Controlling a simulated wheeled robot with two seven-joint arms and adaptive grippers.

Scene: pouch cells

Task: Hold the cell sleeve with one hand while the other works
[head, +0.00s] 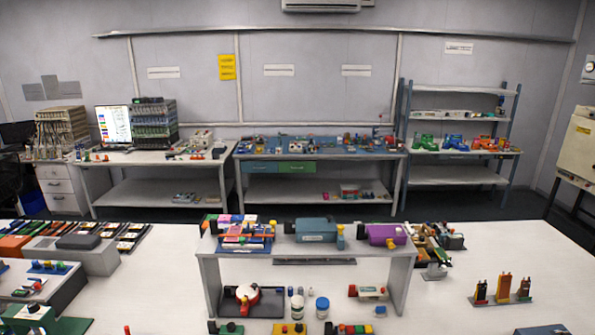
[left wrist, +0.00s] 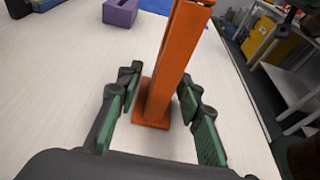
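A tall orange upright piece (left wrist: 172,62) on a small orange foot stands on the white table in the left wrist view; I cannot tell whether it is the cell sleeve. My left gripper (left wrist: 158,88) is open, with one green-padded finger on each side of this piece. Gaps show between the pads and the orange sides, so it is not gripped. The top of the piece is cut off by the frame. Neither gripper shows in the head view, and my right gripper is in no view.
In the head view a white raised shelf (head: 208,285) stands mid-table, with several devices on and under it. Small upright holders (head: 503,290) stand at the right. Trays and boxes crowd the left. In the left wrist view a purple block (left wrist: 120,12) lies beyond the orange piece.

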